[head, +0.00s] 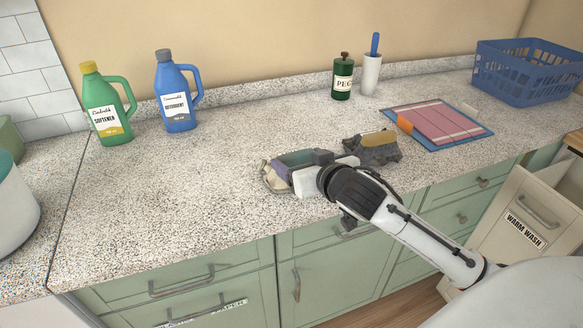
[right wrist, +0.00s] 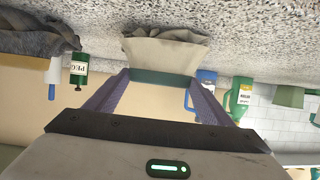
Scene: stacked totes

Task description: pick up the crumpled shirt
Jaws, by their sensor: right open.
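A crumpled beige cloth with a green band (head: 271,181) lies near the counter's front edge in the head view. It also shows straight ahead of the fingers in the right wrist view (right wrist: 165,52). My right gripper (head: 287,168) is open at this cloth. Its two purple-grey fingers stand on either side of the green band in the wrist view; contact cannot be told. A crumpled dark grey cloth (head: 372,154) with a yellow patch lies to the right, apart from the gripper. Which of the two is the shirt is not certain. My left gripper is out of view.
A green softener bottle (head: 105,106) and a blue detergent bottle (head: 177,92) stand at the back left. A green peg jar (head: 342,79), a white holder (head: 371,74), a folding board (head: 437,123) and a blue basket (head: 529,72) are further right. An open "WARM WASH" bin (head: 520,222) is below right.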

